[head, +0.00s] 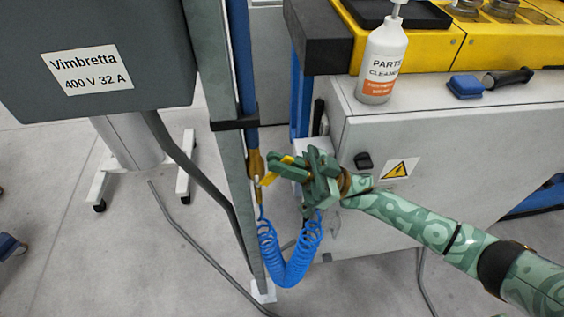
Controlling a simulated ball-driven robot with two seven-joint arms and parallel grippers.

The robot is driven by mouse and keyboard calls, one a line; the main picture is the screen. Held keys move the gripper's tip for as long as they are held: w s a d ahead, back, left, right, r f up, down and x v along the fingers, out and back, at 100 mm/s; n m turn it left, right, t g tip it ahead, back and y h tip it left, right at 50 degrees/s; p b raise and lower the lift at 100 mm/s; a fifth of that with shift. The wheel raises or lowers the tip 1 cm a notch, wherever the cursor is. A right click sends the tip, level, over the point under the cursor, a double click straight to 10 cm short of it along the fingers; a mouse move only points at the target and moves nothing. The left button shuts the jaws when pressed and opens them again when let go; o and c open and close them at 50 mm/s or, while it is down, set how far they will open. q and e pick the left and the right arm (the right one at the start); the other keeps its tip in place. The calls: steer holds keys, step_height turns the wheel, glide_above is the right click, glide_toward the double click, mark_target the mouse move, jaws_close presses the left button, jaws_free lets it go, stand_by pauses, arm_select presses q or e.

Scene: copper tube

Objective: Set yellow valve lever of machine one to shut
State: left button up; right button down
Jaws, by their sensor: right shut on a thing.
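A yellow valve lever (267,180) shows beside a brass valve (256,164) at the lower end of a blue pipe on a grey post. My right gripper (283,166) comes in from the right and is shut on the yellow lever. The gripper's fingers hide part of the lever, so its exact angle is hard to tell. A blue coiled hose (285,250) hangs below the valve. My left gripper is not in view.
The grey post (222,120) stands close left of the gripper. A grey Vimbretta box (95,60) is at the upper left. A grey cabinet (450,160) stands behind my right arm, with a parts cleaner bottle (383,62) and a blue brush (466,86) on top.

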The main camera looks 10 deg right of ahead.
steer(key=c, duration=1.6)
jaws_free()
steer(key=shift+o, duration=0.2)
steer(key=b+v, duration=0.2)
steer(key=v, duration=0.5)
steer(key=shift+d, duration=0.3)
